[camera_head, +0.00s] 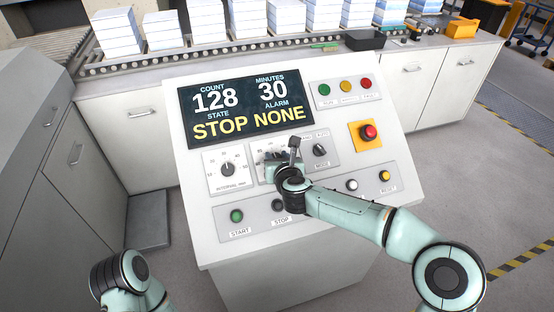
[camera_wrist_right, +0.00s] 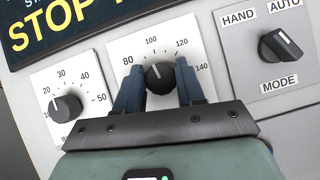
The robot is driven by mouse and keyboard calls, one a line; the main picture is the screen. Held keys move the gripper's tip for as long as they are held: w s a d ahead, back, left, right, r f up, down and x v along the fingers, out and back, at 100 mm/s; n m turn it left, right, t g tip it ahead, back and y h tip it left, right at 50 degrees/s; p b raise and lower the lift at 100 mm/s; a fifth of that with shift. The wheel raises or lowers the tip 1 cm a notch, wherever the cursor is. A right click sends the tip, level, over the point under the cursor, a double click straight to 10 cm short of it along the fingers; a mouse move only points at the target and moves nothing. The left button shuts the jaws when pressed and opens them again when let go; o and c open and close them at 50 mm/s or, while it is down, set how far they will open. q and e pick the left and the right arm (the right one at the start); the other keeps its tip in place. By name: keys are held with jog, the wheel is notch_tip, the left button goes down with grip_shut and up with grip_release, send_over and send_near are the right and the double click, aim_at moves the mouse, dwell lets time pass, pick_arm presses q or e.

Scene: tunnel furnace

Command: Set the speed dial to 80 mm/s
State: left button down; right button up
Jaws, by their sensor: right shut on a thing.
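The speed dial (camera_wrist_right: 159,78) is a round black knob on a white plate with marks from 80 to 140. In the right wrist view its white pointer line points up, near the 100 mark. My right gripper (camera_wrist_right: 160,84) is shut on the knob, one blue finger on each side. In the head view my right gripper (camera_head: 284,160) covers most of the dial, and only part of its white plate shows. Of my left arm only a link shows at the bottom left of the head view; its gripper is out of view.
The interval dial (camera_head: 227,170) sits left of the speed dial, the mode switch (camera_head: 320,150) right. Start (camera_head: 237,216) and stop (camera_head: 278,205) buttons lie below. A red emergency button (camera_head: 369,132) is at right. The display (camera_head: 246,107) reads STOP, NONE, 128 and 30.

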jog(key=shift+d+n+y, duration=0.1)
jog(key=shift+n+y, duration=0.4)
jog(key=shift+n, duration=0.5)
jog(key=shift+n+g+y, duration=0.3)
jog(key=shift+n+y, duration=0.3)
jog(key=shift+n, duration=0.4)
pick_arm(q)
jog(key=shift+w+r+p, duration=0.3)
jog(key=shift+r+p, duration=0.2)
jog(key=shift+r, duration=0.05)
jog(key=shift+w+r+p, duration=0.25)
jog(key=shift+r+p, duration=0.25)
jog(key=shift+r, duration=0.05)
pick_arm(e)
jog(key=shift+n+g+y, duration=0.8)
jog(key=shift+n+y, duration=0.1)
jog(key=shift+n, duration=1.2)
jog(key=o, duration=1)
jog(key=shift+o, duration=0.2)
